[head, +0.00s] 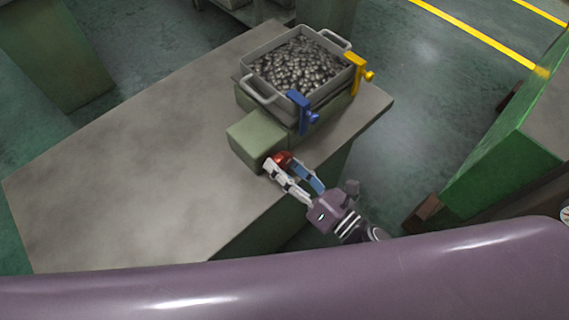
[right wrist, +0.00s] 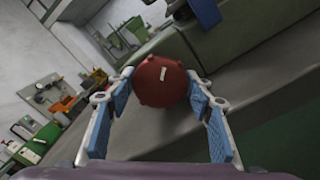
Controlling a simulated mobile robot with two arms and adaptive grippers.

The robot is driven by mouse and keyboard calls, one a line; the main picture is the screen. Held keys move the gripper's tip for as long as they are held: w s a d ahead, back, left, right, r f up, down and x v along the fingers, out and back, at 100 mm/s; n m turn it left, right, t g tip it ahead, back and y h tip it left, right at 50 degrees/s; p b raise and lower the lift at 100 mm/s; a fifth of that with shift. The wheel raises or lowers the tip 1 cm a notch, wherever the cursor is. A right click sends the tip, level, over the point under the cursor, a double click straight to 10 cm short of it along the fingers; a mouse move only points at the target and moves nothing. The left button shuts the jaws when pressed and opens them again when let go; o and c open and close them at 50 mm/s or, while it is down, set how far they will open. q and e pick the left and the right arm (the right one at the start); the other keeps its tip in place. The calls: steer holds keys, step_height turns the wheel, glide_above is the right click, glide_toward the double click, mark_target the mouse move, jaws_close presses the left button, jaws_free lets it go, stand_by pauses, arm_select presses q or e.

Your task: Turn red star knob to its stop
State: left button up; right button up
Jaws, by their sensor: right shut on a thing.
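The red star knob (head: 282,158) sits on the front face of a green block (head: 254,138) on the grey table. In the right wrist view the red knob (right wrist: 160,82) faces me, with a small white mark on its face. My right gripper (head: 279,169) is shut on the red knob, one finger on each side of it. In the right wrist view its fingers (right wrist: 160,92) reach the knob's left and right edges. My left gripper is in neither view.
A grey metal tray (head: 262,88) full of dark parts stands behind the block, with a blue clamp (head: 300,112) and a yellow clamp (head: 358,72) at its side. The table's left part (head: 130,150) is clear. A green machine (head: 500,160) stands at right.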

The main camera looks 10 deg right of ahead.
stand_by(0.3)
steer(key=o, duration=1.2)
steer(key=shift+c, duration=0.2)
